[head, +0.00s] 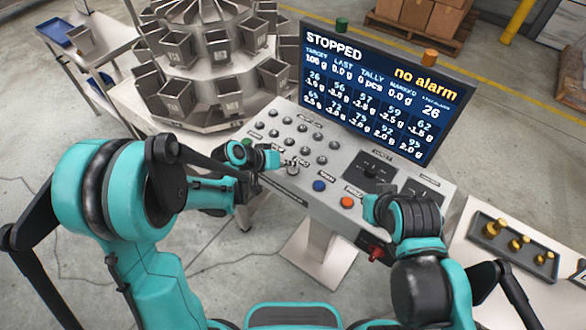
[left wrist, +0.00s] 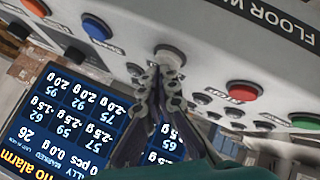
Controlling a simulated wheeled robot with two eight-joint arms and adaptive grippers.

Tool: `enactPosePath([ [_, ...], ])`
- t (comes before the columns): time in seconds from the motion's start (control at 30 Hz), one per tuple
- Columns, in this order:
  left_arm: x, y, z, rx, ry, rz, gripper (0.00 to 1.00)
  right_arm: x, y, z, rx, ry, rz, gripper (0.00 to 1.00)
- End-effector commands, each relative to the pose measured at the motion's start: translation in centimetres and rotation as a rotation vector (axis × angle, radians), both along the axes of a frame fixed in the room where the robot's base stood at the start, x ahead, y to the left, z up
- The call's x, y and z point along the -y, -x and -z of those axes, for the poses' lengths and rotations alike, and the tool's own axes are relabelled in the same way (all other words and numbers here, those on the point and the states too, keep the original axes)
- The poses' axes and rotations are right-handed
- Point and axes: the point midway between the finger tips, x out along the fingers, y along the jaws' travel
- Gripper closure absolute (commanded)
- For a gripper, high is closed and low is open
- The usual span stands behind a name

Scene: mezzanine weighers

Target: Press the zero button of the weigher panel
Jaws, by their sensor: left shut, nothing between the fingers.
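The weigher panel (head: 400,183) is a sloped grey console with rows of small knobs and several coloured buttons. A pale grey button (head: 292,170) sits between the left-hand buttons and the blue one; its small label is too blurred to read surely as zero. In the left wrist view this button (left wrist: 170,54) is right at my fingertips. My left gripper (head: 286,163) is shut and empty, its tips at the button; I cannot tell whether they touch. It fills the middle of the left wrist view (left wrist: 160,75). My right gripper (head: 371,207) is by the panel's front edge, its fingers not clear.
A blue button (head: 319,186) and an orange-red button (head: 347,202) lie to the right of the grey one. A green button (head: 247,143) is to the left. The screen (head: 385,90) reads STOPPED and no alarm. A tray of brass weights (head: 513,246) stands at right.

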Motion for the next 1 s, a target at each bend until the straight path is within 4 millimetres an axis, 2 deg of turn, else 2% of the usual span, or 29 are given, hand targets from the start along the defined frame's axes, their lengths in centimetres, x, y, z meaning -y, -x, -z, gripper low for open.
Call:
enactPosePath([
  [0.77, 0.0, 0.02, 0.56, -0.001, 0.0, 0.001, 1.0, 0.0, -0.01, 0.61, 0.0, 0.0, 0.0, 1.0],
  [1.0, 0.0, 0.02, -0.32, 0.0, 0.0, 0.0, 1.0, 0.0, 0.0, 0.0, 0.0, 0.0, 0.0, 1.0],
])
